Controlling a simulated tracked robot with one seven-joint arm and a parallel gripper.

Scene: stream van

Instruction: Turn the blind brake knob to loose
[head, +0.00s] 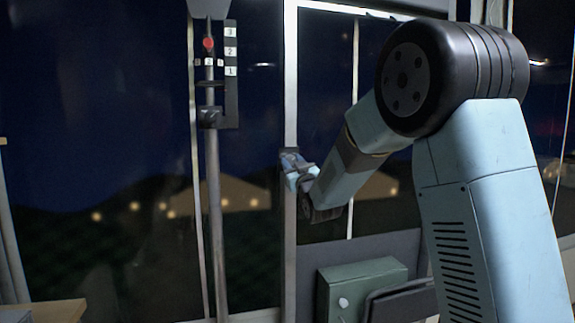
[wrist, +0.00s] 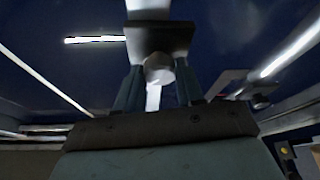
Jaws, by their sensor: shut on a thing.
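The blind brake knob (wrist: 158,66) looks like a small rounded grey knob in the wrist view, just below a dark plate (wrist: 160,37). My gripper (wrist: 158,76) has one finger on each side of it and is shut on it. In the head view, my gripper (head: 298,172) is at the pale window post, left of the centre of my forearm. The knob is hidden there behind the fingers. I see no marking that tells which way the knob is set.
A pole with a red knob (head: 208,43) and a scale (head: 231,50) numbered 1 to 3 stands to the left. A green box (head: 360,277) with a white knob sits below my forearm. Dark windows fill the background. A wooden surface (head: 52,311) shows at lower left.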

